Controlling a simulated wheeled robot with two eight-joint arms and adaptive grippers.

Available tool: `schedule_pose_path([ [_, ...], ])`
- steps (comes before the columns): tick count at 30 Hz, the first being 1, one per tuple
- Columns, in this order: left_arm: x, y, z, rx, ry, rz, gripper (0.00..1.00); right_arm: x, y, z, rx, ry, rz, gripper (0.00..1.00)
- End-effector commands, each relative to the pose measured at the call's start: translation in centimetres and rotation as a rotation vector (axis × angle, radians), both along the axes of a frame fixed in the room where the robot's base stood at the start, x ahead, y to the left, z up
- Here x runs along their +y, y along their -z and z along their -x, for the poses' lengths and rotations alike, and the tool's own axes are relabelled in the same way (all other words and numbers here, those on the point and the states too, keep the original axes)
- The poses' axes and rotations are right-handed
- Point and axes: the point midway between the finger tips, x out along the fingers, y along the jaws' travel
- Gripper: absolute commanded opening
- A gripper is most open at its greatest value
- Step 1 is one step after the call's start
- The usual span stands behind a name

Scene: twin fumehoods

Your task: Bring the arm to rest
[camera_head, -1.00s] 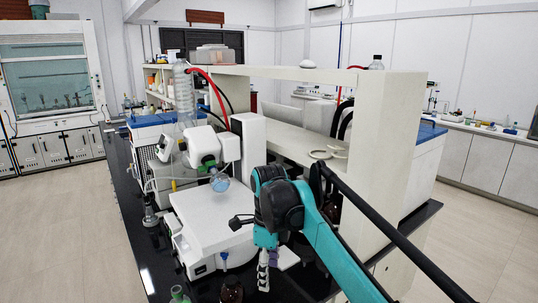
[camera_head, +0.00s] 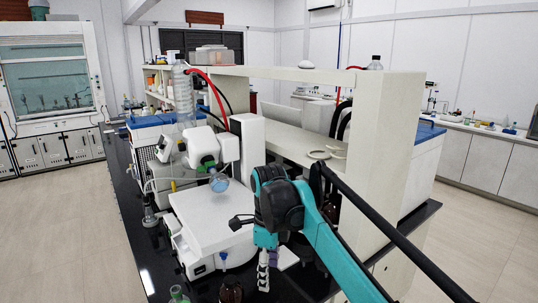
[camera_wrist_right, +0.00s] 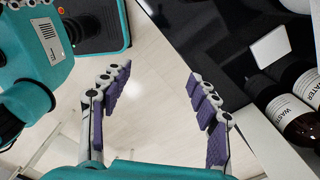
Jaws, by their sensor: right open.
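My right arm, teal and black, comes into the head view from the lower right. My right gripper (camera_head: 263,272) hangs down near the front of the black bench, just in front of a white rotary evaporator (camera_head: 212,215). In the right wrist view my right gripper (camera_wrist_right: 158,105) has its two purple-padded fingers spread wide with nothing between them. Pale floor shows between and beyond the fingers. My left gripper is not in the head view.
Brown bottles labelled "WATER" (camera_wrist_right: 297,88) and "WASTE" (camera_wrist_right: 290,115) lie near the right finger in the wrist view. A white shelf unit (camera_head: 385,150) rises behind my arm. A black bench edge (camera_head: 135,225) borders open floor (camera_head: 70,230) on the left.

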Motion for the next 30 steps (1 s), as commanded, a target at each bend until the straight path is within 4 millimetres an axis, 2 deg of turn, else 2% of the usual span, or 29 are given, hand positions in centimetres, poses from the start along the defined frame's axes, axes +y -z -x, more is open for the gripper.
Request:
schedule_pose_path([
  [5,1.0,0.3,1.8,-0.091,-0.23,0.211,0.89,0.0,0.0,0.0,0.0,0.0,0.0,0.61],
  [11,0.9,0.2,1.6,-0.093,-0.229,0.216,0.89,-3.7,0.2,2.4,-0.092,-0.27,-0.014,0.61],
  [17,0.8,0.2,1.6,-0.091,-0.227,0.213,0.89,-7.9,1.6,6.0,-0.218,-0.626,0.021,0.61],
  [20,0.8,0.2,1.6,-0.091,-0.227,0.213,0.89,-10.4,3.2,8.6,-0.294,-0.857,0.077,0.61],
  [24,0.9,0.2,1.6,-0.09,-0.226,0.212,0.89,-13.8,6.5,12.8,-0.39,-1.209,0.216,0.61],
  [30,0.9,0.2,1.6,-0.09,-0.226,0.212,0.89,-16.9,11.8,17.6,-0.44,-1.625,0.459,0.61],
])
